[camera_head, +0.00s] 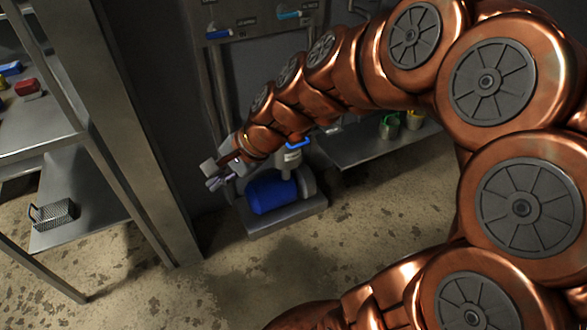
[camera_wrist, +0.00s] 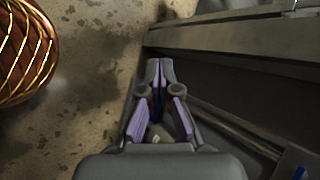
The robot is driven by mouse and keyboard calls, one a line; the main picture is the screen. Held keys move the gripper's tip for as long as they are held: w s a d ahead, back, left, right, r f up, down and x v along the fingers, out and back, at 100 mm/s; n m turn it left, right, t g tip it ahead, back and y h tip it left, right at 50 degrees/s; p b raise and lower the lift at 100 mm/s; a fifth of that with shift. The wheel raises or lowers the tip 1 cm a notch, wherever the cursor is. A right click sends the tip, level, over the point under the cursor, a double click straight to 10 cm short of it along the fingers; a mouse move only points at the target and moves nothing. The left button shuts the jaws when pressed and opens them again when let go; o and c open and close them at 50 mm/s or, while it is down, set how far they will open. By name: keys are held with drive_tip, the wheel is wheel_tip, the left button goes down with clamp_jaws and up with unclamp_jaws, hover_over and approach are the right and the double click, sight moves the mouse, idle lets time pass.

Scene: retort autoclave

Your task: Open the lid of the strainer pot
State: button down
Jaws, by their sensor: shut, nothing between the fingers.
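A small grey upright pot (camera_head: 291,160) with a pale label stands behind the blue motor in the head view. A blue handle (camera_head: 298,144) shows at its top. This looks like the strainer pot, but my arm hides part of it, so I cannot tell how its lid sits. My gripper (camera_head: 214,183) is left of the pot and motor, apart from the pot. In the wrist view my gripper (camera_wrist: 157,66) is shut and empty, with its purple-padded fingers together. The pot cannot be made out in the wrist view.
The blue motor (camera_head: 271,193) sits on a grey base (camera_head: 290,217) on the stained floor. A steel post (camera_head: 140,150) and shelves holding a wire basket (camera_head: 52,213) stand left. A low bench (camera_head: 375,148) is right. Blue-handled wall fittings (camera_head: 219,34) are above.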

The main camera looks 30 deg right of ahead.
drive_tip(key=w+d+f+m+t+h+b, duration=0.1)
drive_tip(key=w+d+f+m+t+b, duration=0.4)
drive_tip(key=w+d+f+m+b, duration=0.65)
drive_tip(key=w+d+f+m+t+h+b, duration=0.1)
drive_tip(key=w+d+f+m+h+b, duration=0.15)
drive_tip(key=d+f+m+b, duration=0.45)
drive_tip(key=w+d+f+m+t+h+b, duration=0.1)
drive_tip(key=d+f+m+h+b, duration=0.2)
drive_tip(key=d+f+m, duration=0.75)
drive_tip(key=w+d+f+n+b, duration=0.3)
drive_tip(key=w+b, duration=0.2)
drive_tip(key=w, duration=0.3)
drive_tip(key=shift+w+d+r, duration=0.1)
drive_tip(key=shift+w+r, duration=0.1)
drive_tip(key=shift+r, duration=0.4)
drive_tip(key=shift+w+d+r, duration=0.15)
drive_tip(key=shift+w+r, duration=0.1)
drive_tip(key=shift+r, duration=0.4)
drive_tip(key=shift+w+d+r, duration=0.1)
drive_tip(key=shift+w+r, duration=0.1)
drive_tip(key=shift+r, duration=0.4)
drive_tip(key=shift+r, duration=0.15)
